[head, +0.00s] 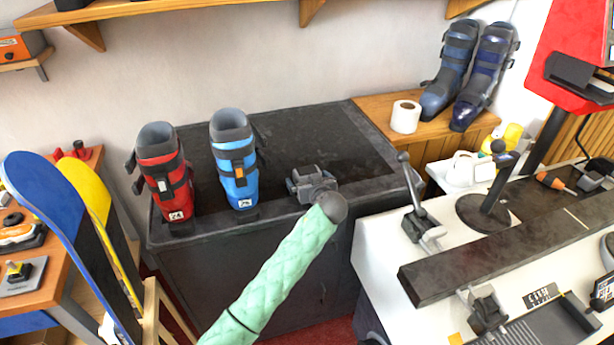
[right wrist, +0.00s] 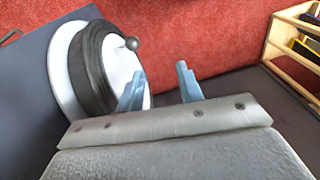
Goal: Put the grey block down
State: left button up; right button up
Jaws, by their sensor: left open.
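My left gripper (head: 312,186) is over the front part of the dark bench top (head: 290,135), just right of the blue boot. Its jaws are open. They are small and grey, and my padded sleeve partly covers the view from below. I cannot make out a separate grey block there; if it is at the jaws, it blends with them or is hidden. My right gripper (right wrist: 160,85) shows two blue-grey fingers standing apart with nothing between them, above a red floor. It is not seen in the head view.
A red boot (head: 165,172) and a blue boot (head: 234,160) stand on the bench left of my left gripper. The bench top behind is clear. A white bench (head: 375,245) with a lever and a long dark bar is at right.

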pick_arm(q)
jog(key=shift+c, duration=0.4)
jog(key=c, duration=1.1)
